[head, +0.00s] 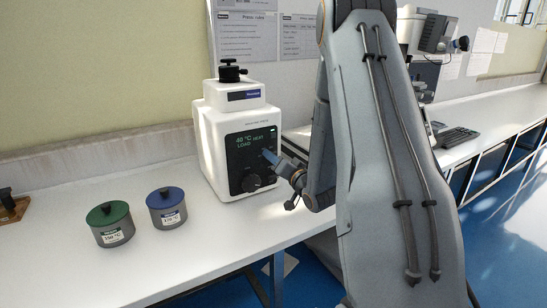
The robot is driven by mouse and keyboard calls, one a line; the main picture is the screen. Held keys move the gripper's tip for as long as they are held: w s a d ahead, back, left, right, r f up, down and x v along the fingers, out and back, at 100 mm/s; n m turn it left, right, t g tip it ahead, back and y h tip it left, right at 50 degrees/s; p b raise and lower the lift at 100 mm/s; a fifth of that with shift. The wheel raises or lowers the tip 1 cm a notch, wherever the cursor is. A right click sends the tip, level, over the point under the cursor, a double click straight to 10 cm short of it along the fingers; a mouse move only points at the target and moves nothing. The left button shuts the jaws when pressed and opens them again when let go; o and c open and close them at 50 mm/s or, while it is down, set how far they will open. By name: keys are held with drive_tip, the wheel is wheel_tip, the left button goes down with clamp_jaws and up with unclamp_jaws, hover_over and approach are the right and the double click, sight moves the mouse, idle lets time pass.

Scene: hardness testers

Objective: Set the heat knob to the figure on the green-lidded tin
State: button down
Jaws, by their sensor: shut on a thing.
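The green-lidded tin (108,231) stands on the bench at the left. Its white label carries a °C figure, perhaps 150, too small to read surely. My gripper (270,157) reaches in from the right to the panel below the word HEAT. It is shut on what appears to be the heat knob, which the fingers hide. A larger black knob (250,183) shows lower on the panel, apart from the fingertips.
A blue-lidded tin (166,216) with its own °C label stands right of the green one. A brown wooden block (12,208) lies at the far left. A microscope-like device (432,35) and a keyboard (456,137) are behind my arm. The bench front left is clear.

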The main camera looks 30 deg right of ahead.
drive_tip(key=shift+m, duration=0.5)
drive_tip(key=c, duration=1.5)
unclamp_jaws()
drive_tip(key=s, duration=0.4)
drive_tip(key=s+b, duration=0.1)
drive_tip(key=s, duration=0.2)
drive_tip(key=shift+s+d, duration=0.2)
drive_tip(key=shift+s, duration=0.2)
